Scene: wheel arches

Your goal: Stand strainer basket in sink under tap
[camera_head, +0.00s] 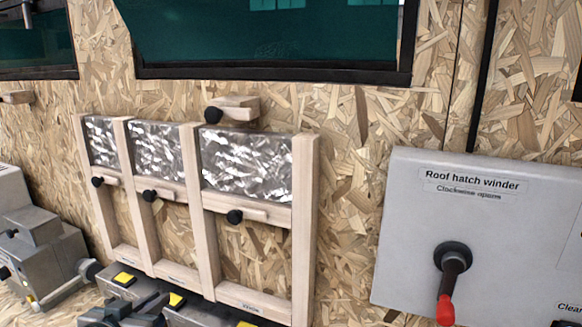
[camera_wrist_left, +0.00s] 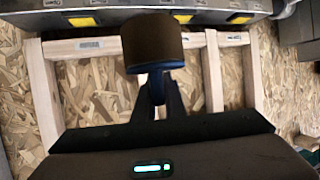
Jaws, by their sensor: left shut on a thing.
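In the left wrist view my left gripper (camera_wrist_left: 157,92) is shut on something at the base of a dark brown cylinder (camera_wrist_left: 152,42). A small blue part shows between the fingers, and the cylinder stands just beyond them. I cannot tell whether this is the strainer basket. In the head view I cannot clearly make out the gripper among the dark shapes at the lower left. I cannot identify a sink or a tap in either view. My right gripper is not in view.
A wooden frame (camera_head: 306,220) with shiny panels and black knobs stands against the chipboard wall (camera_head: 350,130); it also shows in the wrist view (camera_wrist_left: 212,75). Grey cases with yellow patches (camera_wrist_left: 190,18) lie along its foot. A grey roof hatch winder panel (camera_head: 410,230) is at right.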

